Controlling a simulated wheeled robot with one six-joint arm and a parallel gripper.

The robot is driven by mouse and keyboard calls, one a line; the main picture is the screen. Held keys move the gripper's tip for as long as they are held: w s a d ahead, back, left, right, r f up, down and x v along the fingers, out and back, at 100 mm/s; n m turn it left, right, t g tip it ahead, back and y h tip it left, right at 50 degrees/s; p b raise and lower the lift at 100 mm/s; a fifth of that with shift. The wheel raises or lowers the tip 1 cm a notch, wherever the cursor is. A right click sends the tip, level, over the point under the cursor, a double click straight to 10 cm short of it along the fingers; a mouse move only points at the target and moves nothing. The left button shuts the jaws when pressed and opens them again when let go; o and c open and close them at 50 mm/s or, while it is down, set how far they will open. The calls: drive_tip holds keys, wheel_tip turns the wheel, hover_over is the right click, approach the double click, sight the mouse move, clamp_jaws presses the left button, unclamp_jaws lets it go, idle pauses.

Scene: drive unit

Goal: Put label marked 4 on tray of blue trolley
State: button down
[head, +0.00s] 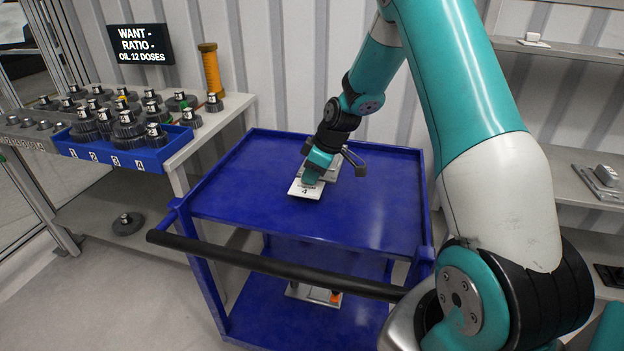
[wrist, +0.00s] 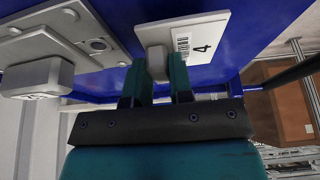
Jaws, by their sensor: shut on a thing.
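The label marked 4 (head: 304,189) is a flat white plate with a black 4 and a barcode. It also shows in the wrist view (wrist: 207,38) with a pale knob on it. My gripper (head: 313,176) is shut on this knob, its teal fingers (wrist: 157,80) on either side. The label is at the blue trolley's top tray (head: 255,205), near the middle; I cannot tell whether it touches the surface. A grey plate with a block-like handle (wrist: 50,70) is beside the label in the wrist view; my gripper mostly hides that area in the head view.
A black handle bar (head: 265,262) crosses the trolley's front. The lower shelf holds a small plate with an orange part (head: 320,294). A bench with a blue numbered bin (head: 120,152) and several dark gears stands left. Shelves stand right. The tray's front and right are clear.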

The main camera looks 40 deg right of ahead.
drive_tip(key=shift+f, duration=1.1)
drive_tip(key=shift+f, duration=0.15)
drive_tip(key=c, duration=1)
unclamp_jaws()
